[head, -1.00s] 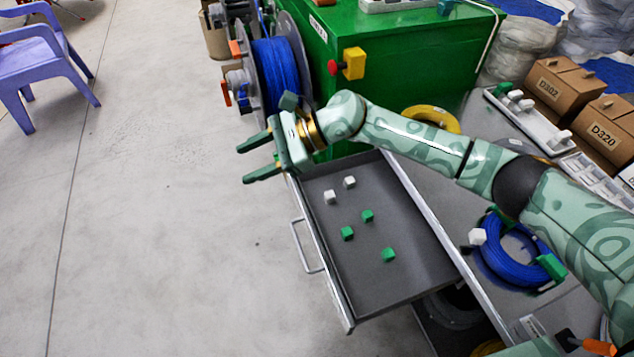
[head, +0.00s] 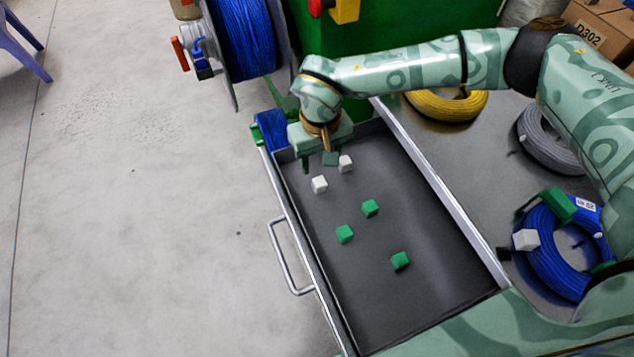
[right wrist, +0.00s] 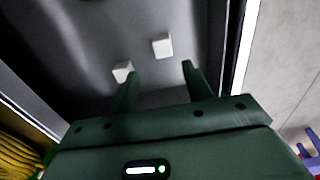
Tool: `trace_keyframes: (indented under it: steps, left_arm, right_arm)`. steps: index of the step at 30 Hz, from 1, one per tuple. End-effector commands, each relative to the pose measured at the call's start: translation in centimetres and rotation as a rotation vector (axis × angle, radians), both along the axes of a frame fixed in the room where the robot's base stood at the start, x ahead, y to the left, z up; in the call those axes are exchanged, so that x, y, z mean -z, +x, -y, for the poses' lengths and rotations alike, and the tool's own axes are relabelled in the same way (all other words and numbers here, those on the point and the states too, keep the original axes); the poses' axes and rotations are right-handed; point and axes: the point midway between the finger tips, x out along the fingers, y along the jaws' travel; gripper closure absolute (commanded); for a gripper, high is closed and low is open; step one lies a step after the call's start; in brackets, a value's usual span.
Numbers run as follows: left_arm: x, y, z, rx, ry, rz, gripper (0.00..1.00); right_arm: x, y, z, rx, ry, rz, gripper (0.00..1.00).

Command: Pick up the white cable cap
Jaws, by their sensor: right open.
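Two small white cable caps lie on the grey floor of the open drawer (head: 440,235). In the head view the left white cap (head: 319,184) is nearer the drawer's handle side, and the other white cap (head: 345,163) is at my right gripper. My right gripper (head: 318,162) is open and empty, pointing down over the drawer's far end. In the right wrist view one white cap (right wrist: 163,46) shows ahead of the gap between the fingers (right wrist: 160,76). The other white cap (right wrist: 122,71) shows by the left fingertip. My left gripper is out of view.
Several green caps (head: 370,208) lie farther along the drawer. A blue cable coil (head: 550,265) with a white cap (head: 526,240) and green clips rests on the table at right. A blue cable spool (head: 243,38) stands beyond the drawer. The drawer handle (head: 285,258) sticks out leftward.

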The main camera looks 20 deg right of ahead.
Motion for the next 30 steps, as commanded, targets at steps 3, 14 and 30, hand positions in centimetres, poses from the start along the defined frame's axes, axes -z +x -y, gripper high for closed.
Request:
trace_keyframes:
  steps: [3, 14, 30]
  left_arm:
    - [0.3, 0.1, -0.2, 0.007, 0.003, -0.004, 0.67]
    - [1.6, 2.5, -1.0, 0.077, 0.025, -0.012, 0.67]
    - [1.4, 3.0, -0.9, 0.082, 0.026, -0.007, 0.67]
  right_arm:
    - [0.9, -0.1, -0.1, 0.0, 0.001, -0.002, 0.5]
    - [5.7, -1.3, -0.6, 0.002, 0.002, -0.002, 0.5]
    - [5.6, -1.2, -0.6, 0.002, 0.001, 0.002, 0.96]
